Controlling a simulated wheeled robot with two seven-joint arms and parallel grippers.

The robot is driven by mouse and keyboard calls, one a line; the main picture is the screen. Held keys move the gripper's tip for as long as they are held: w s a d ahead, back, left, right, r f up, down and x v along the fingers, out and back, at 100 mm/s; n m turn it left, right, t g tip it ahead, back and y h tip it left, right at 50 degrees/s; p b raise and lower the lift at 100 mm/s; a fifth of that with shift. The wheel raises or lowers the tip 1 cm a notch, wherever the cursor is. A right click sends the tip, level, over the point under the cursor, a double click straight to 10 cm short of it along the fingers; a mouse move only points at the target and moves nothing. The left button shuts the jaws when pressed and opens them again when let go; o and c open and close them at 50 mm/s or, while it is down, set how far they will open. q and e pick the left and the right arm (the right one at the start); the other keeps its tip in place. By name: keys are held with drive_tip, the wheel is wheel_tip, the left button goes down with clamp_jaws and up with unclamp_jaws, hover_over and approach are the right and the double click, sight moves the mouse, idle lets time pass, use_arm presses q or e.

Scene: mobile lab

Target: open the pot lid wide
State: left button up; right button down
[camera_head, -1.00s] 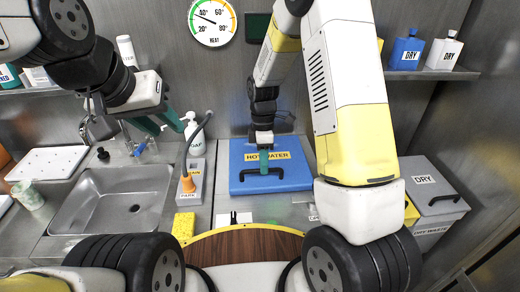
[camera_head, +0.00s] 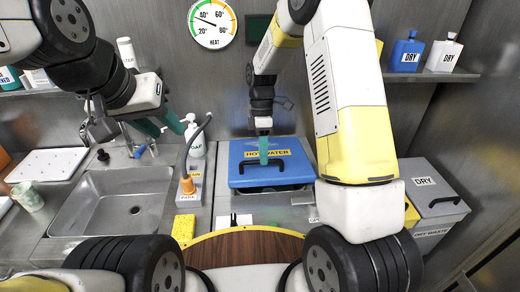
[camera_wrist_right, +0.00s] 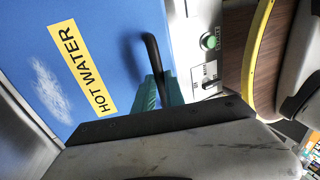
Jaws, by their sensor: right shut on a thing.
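The blue pot lid (camera_head: 290,153) with a yellow "HOT WATER" label lies tilted over the pot (camera_head: 272,188) on the counter. Its front edge is raised, and a dark gap with a metal rim shows beneath. The lid's black handle (camera_wrist_right: 151,52) is at its front edge. My right gripper (camera_head: 263,157) comes down from above, its teal fingers shut on the handle; the fingers also show in the right wrist view (camera_wrist_right: 158,92). My left gripper (camera_head: 160,125) is above the sink, teal fingers apart, holding nothing.
A panel with a green button (camera_wrist_right: 209,41) and a switch sits in front of the pot. A grey "DRY" box (camera_head: 428,188) stands to its right.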

drive_tip(key=w+r+g, duration=0.1)
drive_tip(key=w+r, duration=0.7)
drive_tip(key=shift+r, duration=0.35)
drive_tip(key=shift+d, duration=0.1)
drive_tip(key=c, duration=1.4)
unclamp_jaws()
drive_tip(key=shift+w+f, duration=0.15)
drive_tip(key=shift+r, duration=0.2)
